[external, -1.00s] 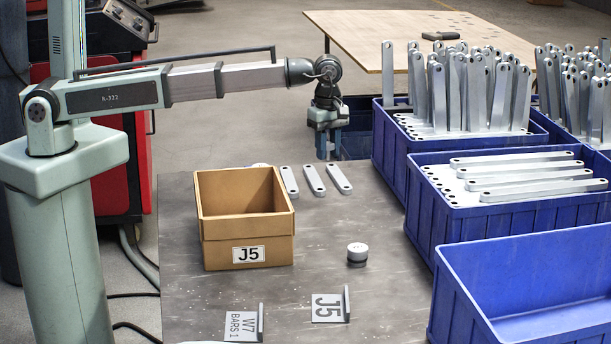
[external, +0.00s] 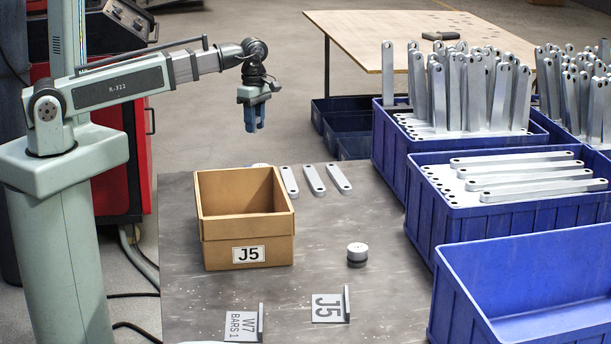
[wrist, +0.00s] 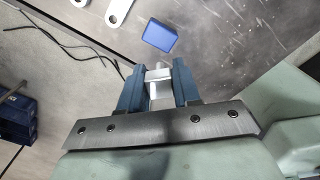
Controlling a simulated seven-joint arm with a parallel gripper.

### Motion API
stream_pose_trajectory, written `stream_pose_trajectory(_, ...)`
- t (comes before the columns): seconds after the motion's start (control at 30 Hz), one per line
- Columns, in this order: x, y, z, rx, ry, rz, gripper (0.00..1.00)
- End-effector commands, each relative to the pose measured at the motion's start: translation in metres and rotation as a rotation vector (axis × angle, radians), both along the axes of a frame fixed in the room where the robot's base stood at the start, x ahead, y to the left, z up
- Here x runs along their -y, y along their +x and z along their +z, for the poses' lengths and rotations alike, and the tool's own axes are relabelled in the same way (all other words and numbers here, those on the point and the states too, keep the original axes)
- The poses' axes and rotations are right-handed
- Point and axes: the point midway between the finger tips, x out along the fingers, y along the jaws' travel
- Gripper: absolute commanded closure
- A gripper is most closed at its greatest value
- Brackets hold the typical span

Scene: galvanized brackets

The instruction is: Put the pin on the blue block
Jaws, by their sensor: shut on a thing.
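My gripper (external: 255,127) hangs in the air above and behind the cardboard box in the external view, fingers pointing down. In the wrist view my gripper (wrist: 157,66) has its two blue fingers closed on a pale grey pin (wrist: 158,75), which sits crosswise between them with a lighter part running back toward the palm. The pin is too small to make out in the external view. The blue block (wrist: 159,36) lies on the grey table just beyond the fingertips in the wrist view, apart from the pin. In the external view I cannot see the block.
An open cardboard box (external: 248,228) marked J5 stands on the table (external: 320,240). Flat metal bars (external: 314,180) lie behind it to the right. Blue crates (external: 500,235) line the right side.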

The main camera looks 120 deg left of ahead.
Motion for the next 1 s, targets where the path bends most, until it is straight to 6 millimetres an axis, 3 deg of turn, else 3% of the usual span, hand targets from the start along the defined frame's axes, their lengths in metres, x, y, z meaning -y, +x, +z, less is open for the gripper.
stream_pose_trajectory(0.4, 0.001, 0.000, -0.049, -0.001, -0.002, 0.000, 1.00)
stream_pose_trajectory(0.67, 0.000, 0.000, -0.062, 0.000, 0.000, 0.000, 1.00)
stream_pose_trajectory(1.0, 0.000, 0.000, -0.096, 0.000, -0.001, 0.000, 1.00)
